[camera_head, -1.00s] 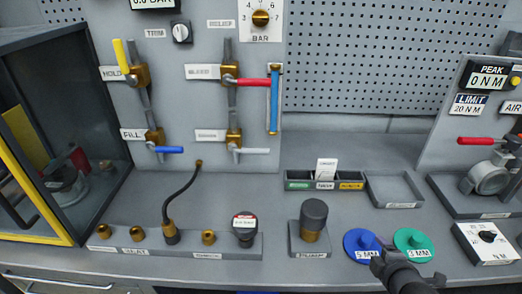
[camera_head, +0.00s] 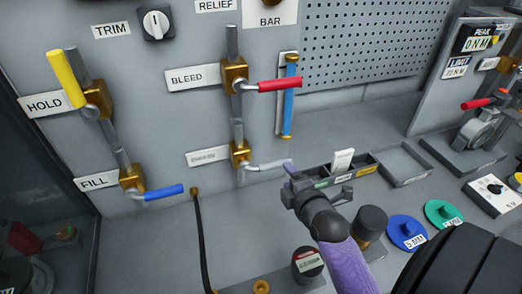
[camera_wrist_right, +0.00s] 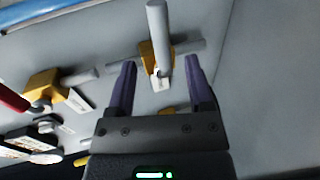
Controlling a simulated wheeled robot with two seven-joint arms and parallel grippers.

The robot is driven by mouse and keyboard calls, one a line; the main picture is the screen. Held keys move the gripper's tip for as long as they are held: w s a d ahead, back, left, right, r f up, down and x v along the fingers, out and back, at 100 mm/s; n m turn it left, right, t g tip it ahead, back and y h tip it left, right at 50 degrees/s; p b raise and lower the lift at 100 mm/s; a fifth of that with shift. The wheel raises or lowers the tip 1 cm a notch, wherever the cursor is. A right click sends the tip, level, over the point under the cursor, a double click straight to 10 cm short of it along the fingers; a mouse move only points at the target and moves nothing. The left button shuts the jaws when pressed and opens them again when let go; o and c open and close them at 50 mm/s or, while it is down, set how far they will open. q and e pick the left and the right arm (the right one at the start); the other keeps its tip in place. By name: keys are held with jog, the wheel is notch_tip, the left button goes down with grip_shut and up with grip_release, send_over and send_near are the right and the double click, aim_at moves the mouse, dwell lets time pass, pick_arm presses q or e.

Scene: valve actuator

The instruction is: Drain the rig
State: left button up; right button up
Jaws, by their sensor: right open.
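A brass valve (camera_head: 240,152) with a light grey handle (camera_head: 262,166) sits low on the panel's right pipe. Its small label (camera_head: 207,156) is too blurred to read. My right gripper (camera_head: 290,172) is just right of the handle's tip. In the right wrist view the gripper (camera_wrist_right: 160,64) is open. Between and beyond its two purple-lined fingers is the grey handle (camera_wrist_right: 158,30) on its brass valve (camera_wrist_right: 150,55); no grip shows. The BLEED valve (camera_head: 234,75) above has a red handle (camera_head: 280,85). My left gripper is not in view.
A yellow HOLD handle (camera_head: 66,78) and a blue FILL handle (camera_head: 164,192) are on the left pipe. A blue sight tube (camera_head: 288,95) stands right of BLEED. A black hose (camera_head: 202,240) drops below. A bin tray (camera_head: 366,169) and a dark cylinder (camera_head: 370,223) are near my right arm.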

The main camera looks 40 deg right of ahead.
aim_at(278, 163)
jog(key=b+x, duration=0.2)
jog(key=x, duration=0.5)
jog(key=shift+w+d+f, duration=0.2)
jog(key=shift+w+d, duration=0.1)
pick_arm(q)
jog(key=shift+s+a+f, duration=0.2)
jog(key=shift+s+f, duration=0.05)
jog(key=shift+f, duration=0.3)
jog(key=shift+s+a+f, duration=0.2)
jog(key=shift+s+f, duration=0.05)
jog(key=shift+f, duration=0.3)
pick_arm(e)
jog(key=shift+w+d, duration=0.15)
jog(key=shift+w, duration=0.3)
jog(key=shift+c, duration=0.5)
grip_shut()
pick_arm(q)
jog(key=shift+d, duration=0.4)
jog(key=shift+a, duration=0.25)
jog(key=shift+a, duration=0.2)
